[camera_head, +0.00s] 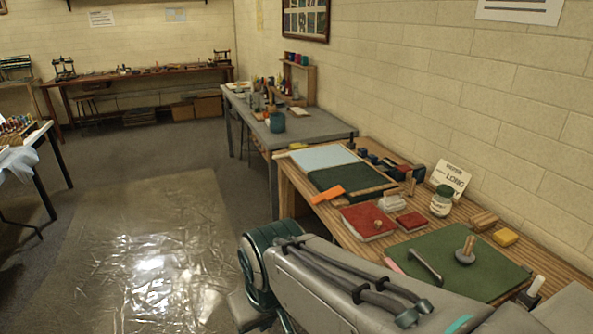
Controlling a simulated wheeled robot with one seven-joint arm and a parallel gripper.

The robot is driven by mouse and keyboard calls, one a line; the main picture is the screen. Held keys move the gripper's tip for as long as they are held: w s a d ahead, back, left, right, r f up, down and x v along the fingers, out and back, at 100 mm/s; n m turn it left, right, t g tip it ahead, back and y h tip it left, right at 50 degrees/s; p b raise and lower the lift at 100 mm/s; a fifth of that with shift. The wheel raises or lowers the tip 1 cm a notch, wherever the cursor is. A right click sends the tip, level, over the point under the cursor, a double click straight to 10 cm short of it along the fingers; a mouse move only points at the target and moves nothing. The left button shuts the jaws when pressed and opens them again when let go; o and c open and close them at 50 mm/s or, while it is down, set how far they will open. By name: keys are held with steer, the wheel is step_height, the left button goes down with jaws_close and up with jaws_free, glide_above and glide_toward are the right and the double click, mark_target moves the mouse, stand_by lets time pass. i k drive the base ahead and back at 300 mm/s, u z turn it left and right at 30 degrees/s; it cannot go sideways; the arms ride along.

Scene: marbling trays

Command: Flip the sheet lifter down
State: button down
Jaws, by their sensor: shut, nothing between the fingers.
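I cannot make out with certainty which thing is the sheet lifter. A pale blue flat panel (322,157) lies at the far end of the near wooden workbench (292,180). A dark green panel (345,179) lies just in front of it, with an orange tool (328,194) at its left edge. My grey arm crosses the lower right, in front of the bench's near side, with its teal joint at the bench's left. My gripper is outside the picture or hidden.
A red block (367,222), a lidded jar (442,201) and a green mat (459,260) with tools crowd the bench. A grey table (310,127) stands beyond. Shiny plastic sheeting (150,265) covers the open floor at left. A block wall bounds the right.

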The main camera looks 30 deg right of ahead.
mark_target(330, 194)
steer(key=z, duration=0.5)
steer(key=i, duration=1.5)
steer(key=z, duration=0.9)
steer(key=i, duration=0.25)
steer(key=z, duration=0.05)
